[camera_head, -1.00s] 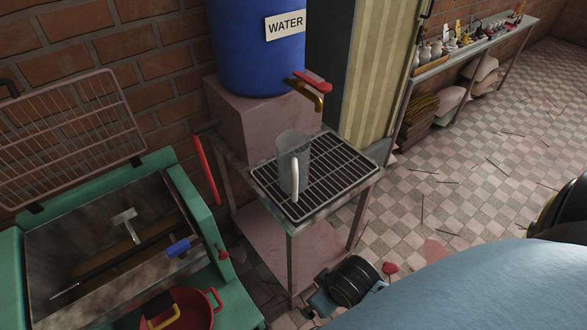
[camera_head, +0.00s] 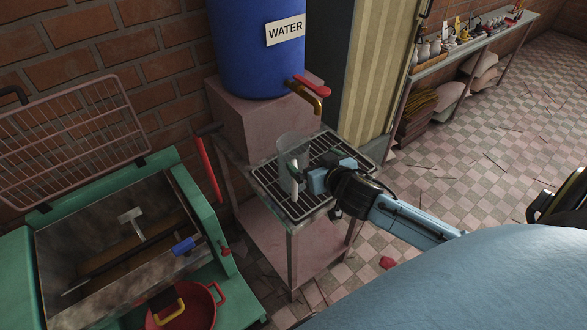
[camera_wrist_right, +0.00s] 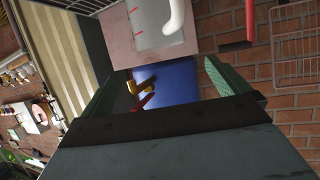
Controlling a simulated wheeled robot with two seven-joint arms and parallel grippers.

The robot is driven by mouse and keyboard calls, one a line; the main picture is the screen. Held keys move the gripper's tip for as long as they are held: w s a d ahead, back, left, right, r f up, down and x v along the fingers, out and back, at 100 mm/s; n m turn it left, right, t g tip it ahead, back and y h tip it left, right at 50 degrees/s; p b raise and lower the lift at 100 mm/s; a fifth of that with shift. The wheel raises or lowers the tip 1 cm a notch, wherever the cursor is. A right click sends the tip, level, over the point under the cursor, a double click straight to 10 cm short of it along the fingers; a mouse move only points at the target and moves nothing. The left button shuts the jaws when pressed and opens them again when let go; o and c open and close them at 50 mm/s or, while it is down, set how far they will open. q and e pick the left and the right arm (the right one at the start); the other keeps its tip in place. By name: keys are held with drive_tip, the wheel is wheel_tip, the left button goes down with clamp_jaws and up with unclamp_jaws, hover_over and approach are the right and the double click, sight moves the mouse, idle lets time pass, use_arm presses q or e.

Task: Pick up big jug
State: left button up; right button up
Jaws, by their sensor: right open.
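The big jug (camera_head: 284,152) is clear and see-through, with a white handle (camera_head: 293,178) facing my right arm. It stands upright on the black grate (camera_head: 267,178) of the metal stand, near the brass tap. My right gripper (camera_head: 302,173) is open close beside the handle, coming in from the right. In the right wrist view the jug (camera_wrist_right: 150,22) and its handle (camera_wrist_right: 175,18) show at the top edge, cut off by the frame, above the open green fingers (camera_wrist_right: 165,72). Whether a finger touches the handle cannot be told. My left gripper is not in view.
The blue water barrel (camera_head: 250,60) with its red-handled tap (camera_head: 308,92) stands behind the jug. A green machine (camera_head: 200,215) with an open bin and raised wire lid is at the left. A red pot (camera_head: 190,305) is at the lower left. Checkered floor is open at right.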

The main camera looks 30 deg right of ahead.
approach(287, 142)
drive_tip(key=x, duration=0.4)
drive_tip(key=shift+w, duration=0.1)
idle(0.4)
drive_tip(key=c, duration=1.1)
